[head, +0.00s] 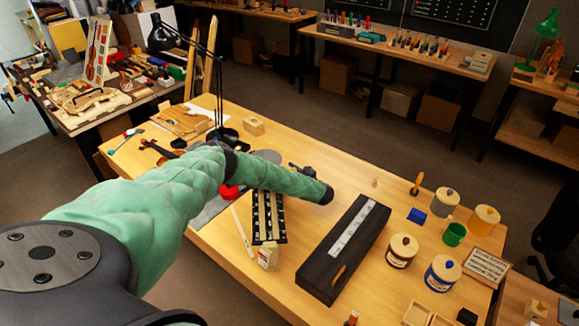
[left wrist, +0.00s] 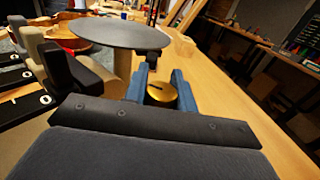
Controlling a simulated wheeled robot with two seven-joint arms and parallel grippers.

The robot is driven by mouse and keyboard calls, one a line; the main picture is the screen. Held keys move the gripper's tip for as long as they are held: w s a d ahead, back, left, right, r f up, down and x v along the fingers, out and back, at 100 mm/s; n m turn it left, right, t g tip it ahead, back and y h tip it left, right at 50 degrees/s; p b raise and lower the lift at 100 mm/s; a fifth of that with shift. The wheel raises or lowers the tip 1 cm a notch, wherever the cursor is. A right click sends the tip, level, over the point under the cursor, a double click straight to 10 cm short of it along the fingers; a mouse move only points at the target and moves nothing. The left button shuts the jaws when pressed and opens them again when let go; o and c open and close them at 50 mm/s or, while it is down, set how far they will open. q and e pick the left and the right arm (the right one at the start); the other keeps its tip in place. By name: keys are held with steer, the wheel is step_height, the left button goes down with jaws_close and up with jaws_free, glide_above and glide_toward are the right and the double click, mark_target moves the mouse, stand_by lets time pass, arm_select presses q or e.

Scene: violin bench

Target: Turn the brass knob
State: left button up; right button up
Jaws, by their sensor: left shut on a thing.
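The brass knob (left wrist: 160,95) shows in the left wrist view as a round golden face with a dark slot. It sits between the two blue fingers of my left gripper (left wrist: 160,88), which is shut on it. In the head view my left gripper (head: 297,170) is a small dark-blue shape behind my green forearm, close to the grey disc (head: 267,156). The knob is hidden there. My right gripper is not in view.
A black strip with pale bars (head: 268,215) and a long dark box (head: 345,250) lie on the wooden bench (head: 320,168). Jars, including a white-and-blue one (head: 442,272), and a green cup (head: 454,234) stand at the right. A black lamp (head: 165,38) rises at the back left.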

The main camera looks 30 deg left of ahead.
arm_select(q)
steer(key=shift+w+d+m+t+h, duration=0.15)
steer(key=shift+m+t+h, duration=0.5)
steer(key=shift+m+t, duration=0.5)
steer(key=shift+w+a+m+t+h, duration=0.15)
steer(key=shift+m+t+h, duration=0.55)
steer(key=shift+t, duration=0.85)
steer(key=shift+d, duration=0.15)
steer(key=o, duration=1)
